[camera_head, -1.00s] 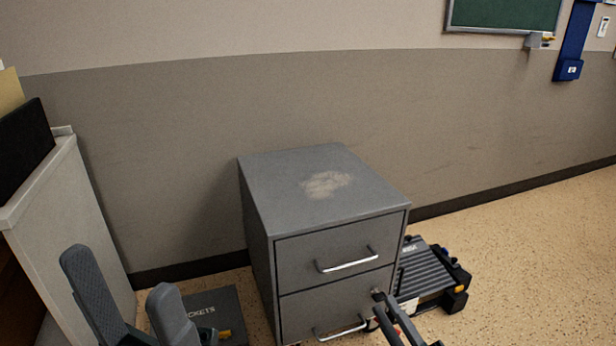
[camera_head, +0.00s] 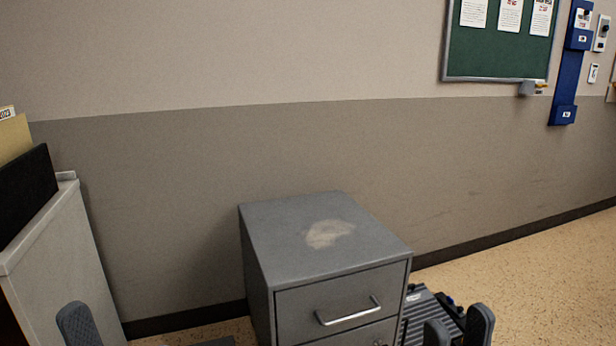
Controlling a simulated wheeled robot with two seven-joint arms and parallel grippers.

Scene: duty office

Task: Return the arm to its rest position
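My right gripper (camera_head: 458,330) shows at the bottom edge, right of the grey filing cabinet (camera_head: 262,245). Its two dark finger tips stand apart with no object seen between them. It appears in front of the black ridged item on the floor. My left gripper shows only as one dark finger tip (camera_head: 77,325) at the bottom left, in front of the pale cabinet side. Its other finger is out of view, so its opening cannot be told. Both arms are below the picture.
The filing cabinet has a worn patch on top and a shut upper drawer with a handle (camera_head: 348,314). A black ridged item (camera_head: 417,318) lies beside it. A pale cabinet (camera_head: 62,250) stands at left. Open floor (camera_head: 545,290) lies at right.

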